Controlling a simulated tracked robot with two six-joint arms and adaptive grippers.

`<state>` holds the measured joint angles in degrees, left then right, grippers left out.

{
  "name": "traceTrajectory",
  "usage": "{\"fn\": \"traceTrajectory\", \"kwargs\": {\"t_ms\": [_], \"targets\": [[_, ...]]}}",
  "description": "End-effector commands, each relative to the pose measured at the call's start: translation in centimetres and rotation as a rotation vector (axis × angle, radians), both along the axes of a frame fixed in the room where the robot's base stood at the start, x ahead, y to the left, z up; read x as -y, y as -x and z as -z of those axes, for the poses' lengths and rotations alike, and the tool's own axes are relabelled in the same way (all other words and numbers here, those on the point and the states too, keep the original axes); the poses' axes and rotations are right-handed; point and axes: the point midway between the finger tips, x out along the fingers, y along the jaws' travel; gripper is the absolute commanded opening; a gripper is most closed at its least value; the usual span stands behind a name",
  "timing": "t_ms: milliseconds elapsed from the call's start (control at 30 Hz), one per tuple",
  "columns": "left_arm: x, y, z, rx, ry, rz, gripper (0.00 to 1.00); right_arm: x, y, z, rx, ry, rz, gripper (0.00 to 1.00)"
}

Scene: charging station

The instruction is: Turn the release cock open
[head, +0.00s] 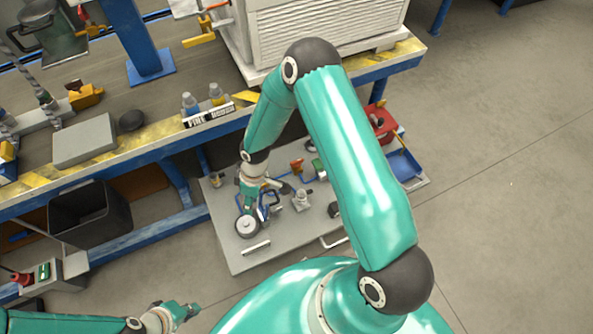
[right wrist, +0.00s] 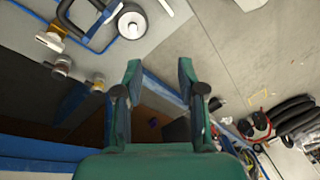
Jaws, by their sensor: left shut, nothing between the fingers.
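A grey panel (head: 295,235) beside the workbench carries pipes and fittings. It has a round white-faced gauge (head: 247,227), a blue pipe loop and a small red fitting (head: 297,165); I cannot tell which fitting is the release cock. My right gripper (head: 256,203) hangs over the panel's left part, near the gauge and pipe loop. In the right wrist view its fingers (right wrist: 159,66) are spread with nothing between them. The gauge (right wrist: 131,22), the blue pipe loop and a yellow-and-white fitting (right wrist: 50,38) lie beyond them. My left gripper (head: 186,312) is shut and empty at the lower left, away from the panel.
The workbench (head: 150,150) with a yellow-striped edge runs behind the panel. A black bin (head: 90,214) stands below it at the left. The floor at the right is clear.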

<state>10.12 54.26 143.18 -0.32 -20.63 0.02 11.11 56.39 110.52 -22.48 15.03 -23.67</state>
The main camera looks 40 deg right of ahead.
Motion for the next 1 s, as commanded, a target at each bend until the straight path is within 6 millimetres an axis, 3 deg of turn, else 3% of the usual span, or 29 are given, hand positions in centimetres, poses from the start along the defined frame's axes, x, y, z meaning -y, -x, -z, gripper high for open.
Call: {"fn": "traceTrajectory", "kwargs": {"t_ms": [33, 133, 233, 400, 500, 667, 833, 1000], "targets": [[0.0, 0.0, 4.5, 0.0, 0.0, 0.0, 0.0, 2.2, -2.5, 4.2, 0.023, 0.052, -0.105, 0.4], [0.0, 0.0, 8.4, 0.0, 0.0, 0.0, 0.0, 7.0, -6.3, 6.9, 0.031, 0.175, -0.311, 0.4], [0.0, 0.0, 11.6, 0.0, 0.0, 0.0, 0.0, 12.0, -9.2, 8.2, 0.008, 0.303, -0.471, 0.4], [0.0, 0.0, 15.1, 0.001, 0.0, 0.0, 0.0, 18.6, -12.1, 7.9, -0.062, 0.473, -0.626, 0.4], [0.0, 0.0, 16.0, 0.001, 0.0, 0.0, 0.0, 20.7, -12.7, 7.2, -0.099, 0.527, -0.666, 0.4], [0.0, 0.0, 16.4, 0.001, 0.0, 0.0, 0.0, 22.1, -12.9, 7.1, -0.123, 0.557, -0.688, 0.4], [0.0, 0.0, 16.9, 0.001, 0.0, 0.0, 0.0, 22.8, -12.6, 9.0, -0.126, 0.555, -0.689, 0.4], [0.0, 0.0, 17.8, 0.001, 0.0, 0.0, 0.0, 24.0, -12.2, 12.3, -0.126, 0.554, -0.688, 0.4]]}}
